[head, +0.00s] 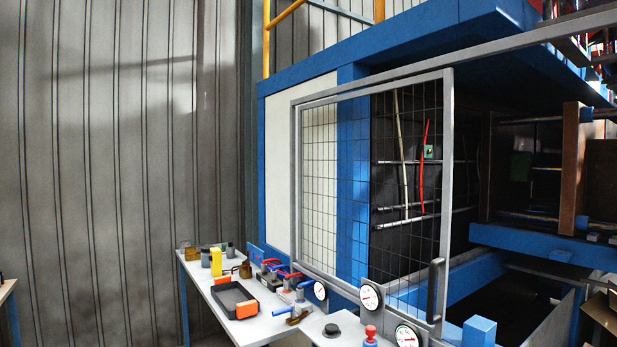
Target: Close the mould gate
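The mould gate (446,190) is a wire-mesh panel in a grey metal frame, in the middle of the head view. It hangs under a long grey rail (510,42) that runs up to the right. A dark upright handle (436,290) sits at the gate's lower right edge. The gate stands to the left, partly in front of a white panel and a blue post. The machine opening to its right is uncovered, with a dark interior visible. Neither of my grippers shows in this view.
A grey table (195,272) at lower left holds a black tray with orange ends (235,298), bottles and valves. Round gauges (370,295) and a red-topped knob (370,333) stand in front of the gate's lower part. A blue block (479,330) is right of the handle. Cardboard boxes (602,312) are at lower right.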

